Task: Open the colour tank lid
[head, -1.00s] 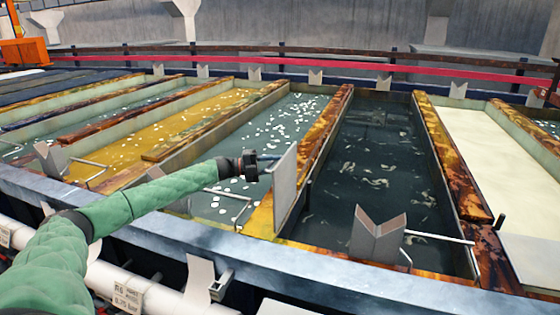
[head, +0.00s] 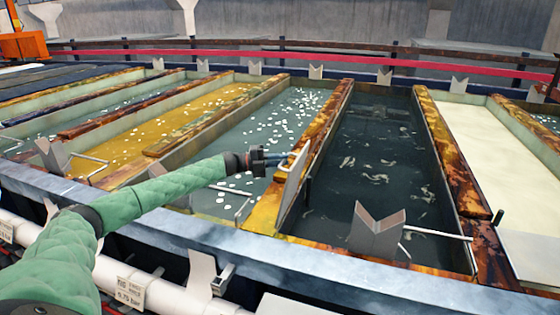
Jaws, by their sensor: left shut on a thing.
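My left gripper (head: 286,159) reaches in from the left over the near end of a tank with dark water and white floating bits (head: 285,125). It is shut on the upper left side of a thin grey panel (head: 294,190), which looks like the tank lid. The panel stands steeply raised and is seen nearly edge-on, leaning to the right. It is at the wooden divider (head: 328,120) between this tank and the darker tank (head: 375,170) on its right. The gripper's fingertips are partly hidden at the panel. My right gripper is not in view.
V-shaped grey brackets stand at the tanks' near edge, one (head: 377,232) right of the panel. A yellow tank (head: 190,125) lies left, a cream tank (head: 490,155) right. A pale flat panel (head: 530,258) lies at the lower right. A metal ledge (head: 250,250) runs along the front.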

